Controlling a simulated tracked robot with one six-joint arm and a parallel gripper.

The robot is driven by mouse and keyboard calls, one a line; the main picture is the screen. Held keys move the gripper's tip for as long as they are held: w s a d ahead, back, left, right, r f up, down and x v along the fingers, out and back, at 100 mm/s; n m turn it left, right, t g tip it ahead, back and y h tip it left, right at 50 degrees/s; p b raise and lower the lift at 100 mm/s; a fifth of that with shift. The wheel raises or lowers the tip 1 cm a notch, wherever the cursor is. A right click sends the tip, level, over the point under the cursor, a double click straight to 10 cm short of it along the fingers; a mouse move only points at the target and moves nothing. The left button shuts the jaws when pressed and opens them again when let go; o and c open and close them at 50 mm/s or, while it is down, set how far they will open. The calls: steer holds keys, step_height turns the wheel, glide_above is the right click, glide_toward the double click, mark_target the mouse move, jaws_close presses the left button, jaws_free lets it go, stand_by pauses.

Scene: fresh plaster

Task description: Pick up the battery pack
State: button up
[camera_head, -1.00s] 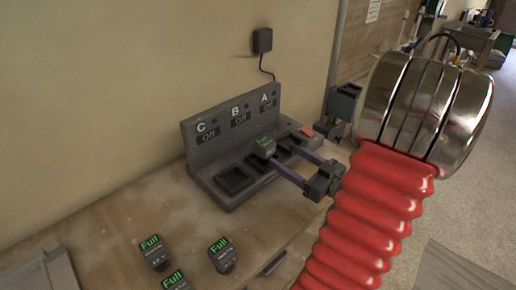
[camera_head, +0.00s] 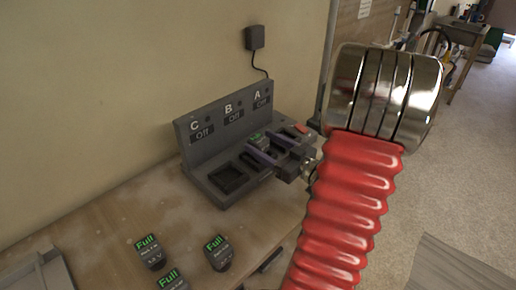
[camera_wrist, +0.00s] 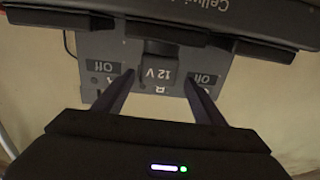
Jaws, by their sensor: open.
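A dark battery pack with a green display (camera_head: 257,138) stands in the middle part of the grey charging station (camera_head: 200,190), below the letter B. In the wrist view the battery pack (camera_wrist: 162,75) shows an upside-down "12 V" label. My gripper (camera_head: 266,152) is open, its two purple-grey fingers reaching over the station, one on each side of the pack. The finger nearer the camera hides much of the pack's lower body. In the wrist view the gripper (camera_wrist: 159,80) has its fingers to the left and right of the label; I cannot tell if they touch the pack.
Several other packs marked "Full" (camera_head: 150,250) stand on the wooden bench (camera_head: 110,225) at the front left. Slot C (camera_head: 229,180) is empty. A red piece (camera_head: 301,129) is at the station's right end. A black adapter (camera_head: 255,38) hangs on the wall.

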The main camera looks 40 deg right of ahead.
mark_target(252, 136)
steer(key=shift+w+a, duration=0.1)
steer(key=shift+w, duration=0.65)
steer(key=shift+w, duration=0.15)
steer(key=shift+w+f, duration=0.15)
steer(key=shift+w, duration=2.3)
steer(key=shift+c, duration=0.3)
steer(key=c, duration=1.5)
steer(key=shift+o, duration=0.2)
step_height(252, 136, up, 10)
